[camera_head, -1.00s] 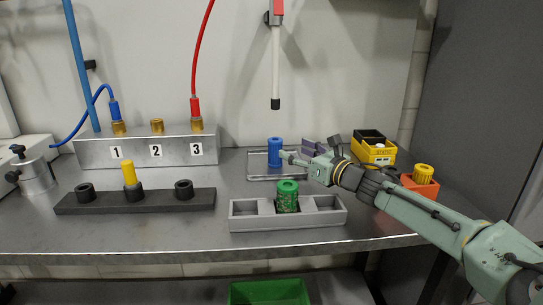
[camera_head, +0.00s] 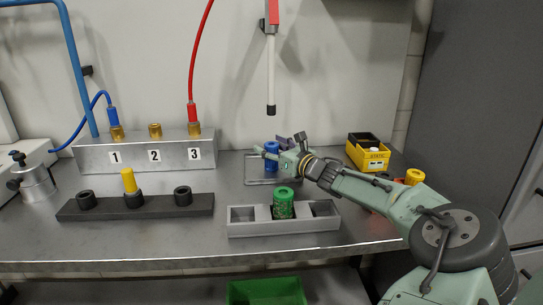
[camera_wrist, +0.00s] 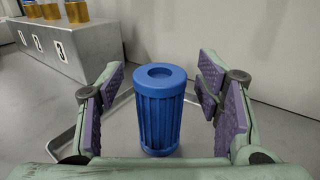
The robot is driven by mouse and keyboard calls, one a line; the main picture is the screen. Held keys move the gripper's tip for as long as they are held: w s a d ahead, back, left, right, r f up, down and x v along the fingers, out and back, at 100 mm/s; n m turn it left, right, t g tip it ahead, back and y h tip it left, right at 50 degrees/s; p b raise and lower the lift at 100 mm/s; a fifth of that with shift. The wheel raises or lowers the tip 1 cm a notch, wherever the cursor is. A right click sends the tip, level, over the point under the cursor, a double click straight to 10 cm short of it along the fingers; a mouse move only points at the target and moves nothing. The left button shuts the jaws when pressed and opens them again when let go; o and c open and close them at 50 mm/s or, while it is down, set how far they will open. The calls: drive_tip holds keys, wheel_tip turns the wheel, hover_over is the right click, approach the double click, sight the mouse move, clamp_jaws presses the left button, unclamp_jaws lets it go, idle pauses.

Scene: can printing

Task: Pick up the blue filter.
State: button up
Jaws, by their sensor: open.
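The blue filter (camera_head: 271,156) stands upright on a shallow metal tray (camera_head: 252,171) towards the back of the bench. It is a ribbed blue cylinder with a round hole in its top, and it also shows in the wrist view (camera_wrist: 160,110). My gripper (camera_head: 275,152) is at the filter, partly covering it in the head view. Gaps show between the filter and both pads.
A grey holder (camera_head: 240,228) with a green filter (camera_head: 284,203) stands in front. A black rack (camera_head: 160,207) with a yellow piece (camera_head: 129,180) is at left. A numbered metal block (camera_head: 175,156) stands behind it. A yellow bin (camera_head: 372,157) is at right. A white rod (camera_head: 270,75) hangs above.

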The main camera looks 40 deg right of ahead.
drive_tip(key=c, duration=1.4)
drive_tip(key=shift+r, duration=0.15)
